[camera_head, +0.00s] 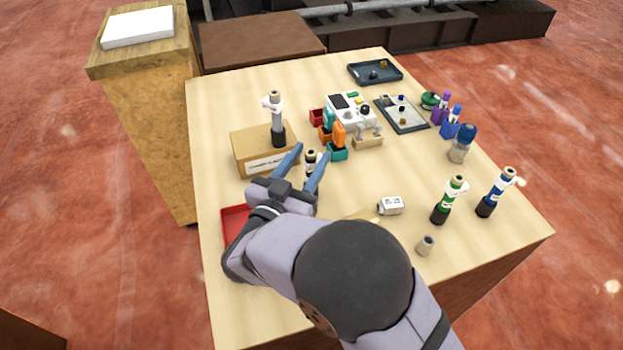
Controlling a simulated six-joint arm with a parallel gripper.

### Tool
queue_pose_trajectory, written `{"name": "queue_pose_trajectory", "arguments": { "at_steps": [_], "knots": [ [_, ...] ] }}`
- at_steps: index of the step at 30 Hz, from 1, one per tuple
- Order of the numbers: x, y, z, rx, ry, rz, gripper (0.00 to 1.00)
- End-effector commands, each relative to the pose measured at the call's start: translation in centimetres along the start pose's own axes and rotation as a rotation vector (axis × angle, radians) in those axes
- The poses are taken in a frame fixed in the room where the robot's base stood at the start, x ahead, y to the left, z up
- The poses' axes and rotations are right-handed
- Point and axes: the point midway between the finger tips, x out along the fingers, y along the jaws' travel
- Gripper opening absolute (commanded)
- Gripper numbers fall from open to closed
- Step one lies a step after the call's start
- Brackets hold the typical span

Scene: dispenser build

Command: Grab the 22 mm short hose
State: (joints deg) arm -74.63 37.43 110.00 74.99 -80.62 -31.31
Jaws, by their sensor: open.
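My gripper (312,153) is open, its two blue fingers pointing away over the table, just right of the cardboard box. A small dark and pale upright piece (311,158) shows between the fingertips, partly hidden by them; I cannot tell whether they touch it. A short grey-beige cylinder (425,245) stands alone near the table's right front, well to the right of my gripper. No size marking is readable, so I cannot tell which piece is the 22 mm short hose.
A labelled cardboard box (250,145) bears an upright grey and black dispenser (277,120). A red tray (234,222) is partly behind my arm. A white block (391,205), green bottle (449,200) and blue bottle (496,193) stand right. Coloured holders (337,150) crowd the middle.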

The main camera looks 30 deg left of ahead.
Motion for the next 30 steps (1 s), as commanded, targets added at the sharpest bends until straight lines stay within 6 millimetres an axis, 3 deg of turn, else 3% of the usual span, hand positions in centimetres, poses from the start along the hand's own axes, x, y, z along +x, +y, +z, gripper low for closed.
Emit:
{"name": "queue_pose_trajectory", "arguments": {
  "at_steps": [8, 20, 29, 30],
  "knots": [
    [1.0, 0.0, -0.1, -0.001, 0.000, 0.001, 0.41],
    [5.4, -0.1, -0.1, -0.001, 0.000, 0.002, 0.41],
    [5.7, -0.2, 0.0, -0.001, 0.000, -0.001, 0.41],
    [5.7, -0.2, 0.0, -0.001, 0.000, -0.001, 0.36]
  ]
}}
